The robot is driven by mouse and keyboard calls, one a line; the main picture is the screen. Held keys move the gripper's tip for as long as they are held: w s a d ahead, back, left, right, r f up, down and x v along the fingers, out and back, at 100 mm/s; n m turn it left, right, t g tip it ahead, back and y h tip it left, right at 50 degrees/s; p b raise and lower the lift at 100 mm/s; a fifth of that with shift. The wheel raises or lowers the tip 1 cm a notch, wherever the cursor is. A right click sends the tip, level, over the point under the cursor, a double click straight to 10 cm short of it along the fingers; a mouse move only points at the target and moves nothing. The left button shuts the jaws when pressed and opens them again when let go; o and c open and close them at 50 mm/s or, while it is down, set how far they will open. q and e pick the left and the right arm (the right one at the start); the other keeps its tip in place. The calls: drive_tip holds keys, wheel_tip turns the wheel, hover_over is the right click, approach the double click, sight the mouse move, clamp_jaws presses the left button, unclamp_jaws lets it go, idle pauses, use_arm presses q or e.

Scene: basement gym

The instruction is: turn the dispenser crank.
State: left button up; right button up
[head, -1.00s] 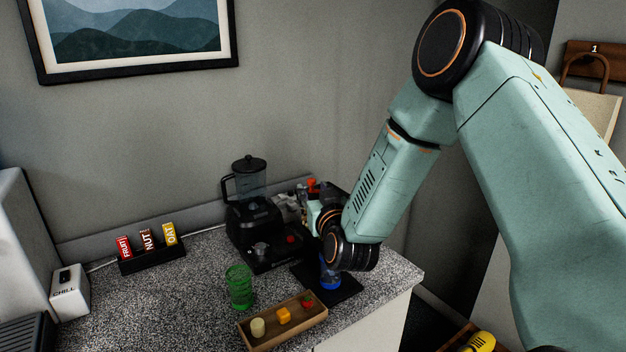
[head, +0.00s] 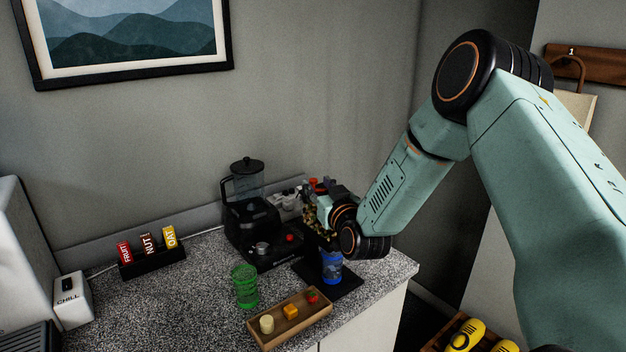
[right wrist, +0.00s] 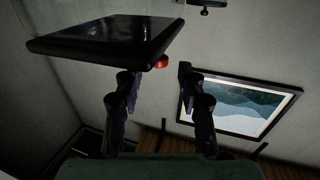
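The dispenser stands at the back right of the counter, mostly hidden behind my right gripper (head: 311,207); its dark base (head: 346,284) shows below. A small red knob (head: 313,183), which looks like the crank's handle, shows just above the gripper. In the right wrist view a red-orange knob (right wrist: 161,62) lies beside a dark slab-like part (right wrist: 100,38), ahead of and between my fingertips (right wrist: 155,74). The fingers are apart and nothing shows held; whether one touches the knob I cannot tell. A blue cup (head: 331,268) stands on the base below. My left gripper is out of view.
A blender (head: 246,205) stands close left of the dispenser. A green cup (head: 244,286) and a wooden tray (head: 268,341) with small food pieces are in front. A black rack (head: 152,261) with FRUIT, NUT and OAT packets and a CHILL box (head: 72,300) are farther left.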

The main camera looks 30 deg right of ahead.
sight(314, 181)
drive_tip(key=x, duration=0.3)
drive_tip(key=shift+w, duration=0.25)
drive_tip(key=shift+w+d+f, duration=0.1)
drive_tip(key=shift+w+d, duration=0.2)
drive_tip(key=shift+a, duration=0.1)
drive_tip(key=shift+a, duration=0.1)
drive_tip(key=shift+c, duration=0.4)
drive_tip(key=c, duration=0.6)
clamp_jaws()
